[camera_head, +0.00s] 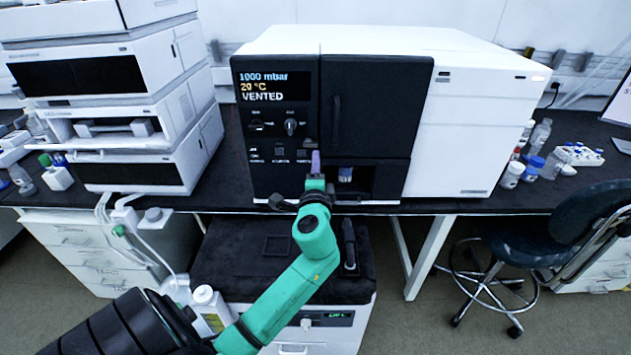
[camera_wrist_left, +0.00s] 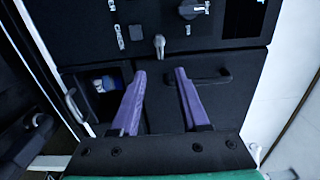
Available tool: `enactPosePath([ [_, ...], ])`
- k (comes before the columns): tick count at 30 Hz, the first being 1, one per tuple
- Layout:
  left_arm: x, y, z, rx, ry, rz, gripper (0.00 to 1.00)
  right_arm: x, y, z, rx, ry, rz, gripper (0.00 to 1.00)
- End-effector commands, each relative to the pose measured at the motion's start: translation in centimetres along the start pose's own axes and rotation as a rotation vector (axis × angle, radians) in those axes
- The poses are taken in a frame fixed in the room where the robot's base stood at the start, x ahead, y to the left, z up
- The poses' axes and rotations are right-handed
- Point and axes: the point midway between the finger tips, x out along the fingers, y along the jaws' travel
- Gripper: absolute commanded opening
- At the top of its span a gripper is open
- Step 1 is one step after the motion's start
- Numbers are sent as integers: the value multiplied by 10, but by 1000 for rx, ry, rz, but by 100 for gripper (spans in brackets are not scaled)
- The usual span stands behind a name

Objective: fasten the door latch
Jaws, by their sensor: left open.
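The black door (camera_head: 375,105) on the front of the white-and-black instrument looks closed, with a dark bar handle (camera_head: 337,112) that also shows in the left wrist view (camera_wrist_left: 212,78). A small grey lever, apparently the latch (camera_wrist_left: 159,46), sits at the seam between the control panel and the door in the left wrist view; in the head view it is hard to make out behind my gripper. My left gripper (camera_head: 315,158) is open and empty in front of the panel, low by the door's left edge. Its purple fingers (camera_wrist_left: 161,73) stand apart, with the lever beyond the gap between their tips. My right gripper is not in view.
Below the door an open recess (camera_head: 380,180) holds a blue-and-white capped container (camera_head: 345,174). The panel has a knob (camera_head: 290,126) and a display reading VENTED (camera_head: 265,87). A stack of instruments (camera_head: 120,90) stands left; bottles (camera_head: 525,170) and a chair (camera_head: 550,230) are right.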

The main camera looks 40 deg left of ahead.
Motion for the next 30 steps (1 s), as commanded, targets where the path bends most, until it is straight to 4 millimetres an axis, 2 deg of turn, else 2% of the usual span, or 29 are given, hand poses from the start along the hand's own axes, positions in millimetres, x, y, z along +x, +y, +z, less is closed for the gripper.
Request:
enactPosePath([
  [1,-15,5,-1,-2,2,3,45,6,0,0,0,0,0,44],
  [3,-32,4,0,-2,0,3,45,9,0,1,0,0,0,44],
  [8,-55,2,0,1,0,2,45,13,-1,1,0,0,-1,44],
  [25,-58,2,1,-6,-1,7,45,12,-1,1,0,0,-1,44],
  [26,-58,5,2,-22,-4,22,45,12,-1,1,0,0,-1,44],
  [28,-63,25,11,-108,-22,109,45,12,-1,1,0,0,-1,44],
  [30,-73,59,23,-251,-56,264,45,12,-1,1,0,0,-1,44],
])
